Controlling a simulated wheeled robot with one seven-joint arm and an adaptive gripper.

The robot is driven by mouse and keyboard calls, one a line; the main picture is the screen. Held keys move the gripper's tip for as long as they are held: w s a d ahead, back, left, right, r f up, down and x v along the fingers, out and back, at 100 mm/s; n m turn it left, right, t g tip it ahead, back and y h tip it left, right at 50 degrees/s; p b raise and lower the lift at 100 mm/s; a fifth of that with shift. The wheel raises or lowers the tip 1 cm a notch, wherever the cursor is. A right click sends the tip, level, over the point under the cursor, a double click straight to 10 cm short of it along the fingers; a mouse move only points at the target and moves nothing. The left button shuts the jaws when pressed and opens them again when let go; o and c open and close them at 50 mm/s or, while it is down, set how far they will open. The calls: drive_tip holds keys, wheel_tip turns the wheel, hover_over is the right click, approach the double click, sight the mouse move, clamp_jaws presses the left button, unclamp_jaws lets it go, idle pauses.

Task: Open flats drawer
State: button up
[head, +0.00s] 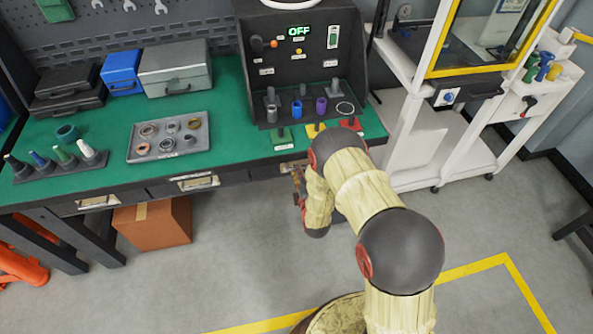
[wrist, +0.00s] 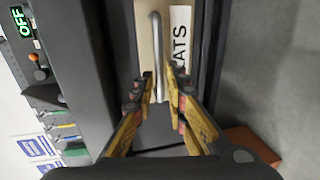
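The flats drawer (head: 291,167) is at the right of the bench's front edge in the head view, partly hidden by my arm; it looks shut. In the wrist view its pale front plate carries a silver bar handle (wrist: 157,50) and a white label (wrist: 181,45) of which "ATS" is readable. My gripper (wrist: 160,82) is open, with one finger on each side of the handle's line. Whether the fingers touch the handle cannot be told. In the head view my gripper (head: 298,188) is small and partly hidden, just in front of the drawer.
Two other drawers, middle (head: 198,182) and left (head: 97,202), are in the bench front. A cardboard box (head: 153,223) stands below. A dark test panel (head: 300,50) reads OFF above the bench. A white wheeled frame (head: 425,140) stands right.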

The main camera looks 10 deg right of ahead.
drive_tip(key=shift+x, duration=1.15)
drive_tip(key=shift+c, duration=1)
clamp_jaws()
drive_tip(key=shift+s, duration=0.1)
